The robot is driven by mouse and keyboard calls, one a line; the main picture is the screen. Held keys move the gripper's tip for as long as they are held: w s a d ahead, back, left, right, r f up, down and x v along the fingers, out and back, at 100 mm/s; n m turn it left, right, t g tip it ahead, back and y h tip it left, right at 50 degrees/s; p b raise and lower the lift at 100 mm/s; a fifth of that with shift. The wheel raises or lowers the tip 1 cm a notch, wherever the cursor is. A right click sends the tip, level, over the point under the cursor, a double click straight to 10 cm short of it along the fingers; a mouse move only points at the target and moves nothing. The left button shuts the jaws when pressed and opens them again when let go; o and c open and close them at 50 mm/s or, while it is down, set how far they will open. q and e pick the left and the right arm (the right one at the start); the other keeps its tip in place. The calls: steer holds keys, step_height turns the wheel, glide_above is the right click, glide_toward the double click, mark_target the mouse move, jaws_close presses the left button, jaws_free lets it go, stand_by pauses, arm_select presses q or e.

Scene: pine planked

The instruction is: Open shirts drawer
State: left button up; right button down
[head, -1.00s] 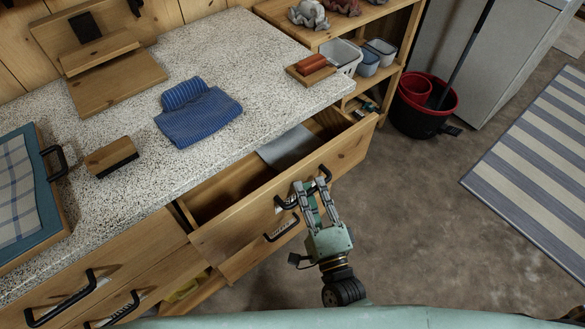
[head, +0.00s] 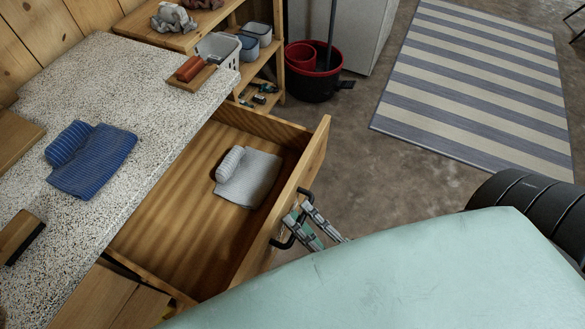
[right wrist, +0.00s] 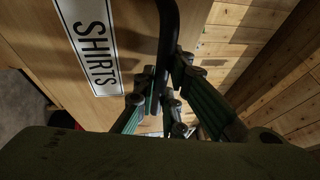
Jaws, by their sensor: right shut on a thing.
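The shirts drawer (head: 190,222) is pulled far out from under the speckled counter, its inside open to view. A folded grey shirt (head: 254,178) with a rolled end lies in it towards the far side. My right gripper (head: 294,222) is at the drawer's front, shut on the black handle (head: 277,243). In the right wrist view the fingers (right wrist: 165,98) close around the black handle bar (right wrist: 167,35), beside a white label reading SHIRTS (right wrist: 90,42). My left gripper is not in view.
A folded blue cloth (head: 92,160) and a small board with red rolls (head: 190,72) lie on the counter (head: 125,75). Shelves with grey bins (head: 217,48) and a red and black bucket (head: 313,75) stand beyond.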

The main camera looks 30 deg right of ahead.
steer(key=shift+s+f, duration=0.1)
steer(key=shift+f, duration=0.05)
steer(key=c, duration=1.8)
jaws_free()
steer(key=v, duration=1.2)
